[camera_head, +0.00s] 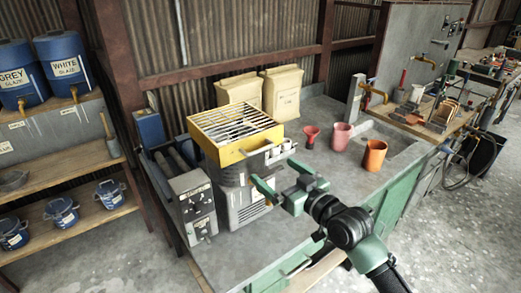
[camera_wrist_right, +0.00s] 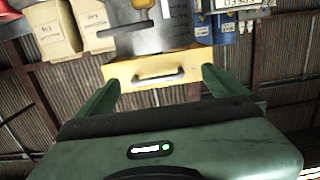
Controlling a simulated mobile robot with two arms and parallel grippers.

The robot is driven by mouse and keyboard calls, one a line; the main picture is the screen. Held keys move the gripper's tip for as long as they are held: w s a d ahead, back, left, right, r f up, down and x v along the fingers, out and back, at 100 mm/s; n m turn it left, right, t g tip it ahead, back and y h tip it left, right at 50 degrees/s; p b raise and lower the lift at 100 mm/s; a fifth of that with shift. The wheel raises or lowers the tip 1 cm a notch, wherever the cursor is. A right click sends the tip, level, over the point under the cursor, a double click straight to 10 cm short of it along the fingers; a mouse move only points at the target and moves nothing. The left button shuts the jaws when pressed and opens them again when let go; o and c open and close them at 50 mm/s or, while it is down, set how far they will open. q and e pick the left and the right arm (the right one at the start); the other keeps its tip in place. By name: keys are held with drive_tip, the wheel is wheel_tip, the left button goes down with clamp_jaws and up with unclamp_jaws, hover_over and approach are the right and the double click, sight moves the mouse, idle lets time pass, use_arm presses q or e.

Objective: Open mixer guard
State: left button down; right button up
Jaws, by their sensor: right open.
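The mixer (camera_head: 235,180) is a grey machine on the bench in the head view. Its guard (camera_head: 242,152), a yellow frame around a barred grille, lies flat and closed on top. In the right wrist view, the guard's yellow front (camera_wrist_right: 118,70) carries a grey bar handle (camera_wrist_right: 157,77). My right gripper (camera_head: 279,178) is open and empty in front of the mixer. In the wrist view the handle appears between its two green fingers (camera_wrist_right: 155,92), beyond the tips and apparently apart from them. My left gripper is not in view.
A grey control box (camera_head: 192,207) stands left of the mixer. Two paper sacks (camera_head: 283,92) stand behind it. A red funnel (camera_head: 311,135), a pink cup (camera_head: 341,136) and an orange cup (camera_head: 374,155) stand to the right. Bench space (camera_head: 320,165) is clear near the cups.

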sight(262, 151)
drive_tip(key=shift+t, duration=0.3)
drive_tip(key=w+a, duration=0.1)
drive_tip(key=w, duration=0.1)
drive_tip(key=w+a+r+p, duration=0.1)
drive_tip(key=w, duration=0.1)
drive_tip(key=w+a+r+p, duration=0.1)
drive_tip(key=w, duration=0.1)
drive_tip(key=shift+w+a+r, duration=0.15)
drive_tip(key=shift+w+a, duration=0.05)
drive_tip(key=shift+a, duration=0.15)
drive_tip(key=shift+w+a, duration=0.35)
drive_tip(key=shift+w, duration=0.15)
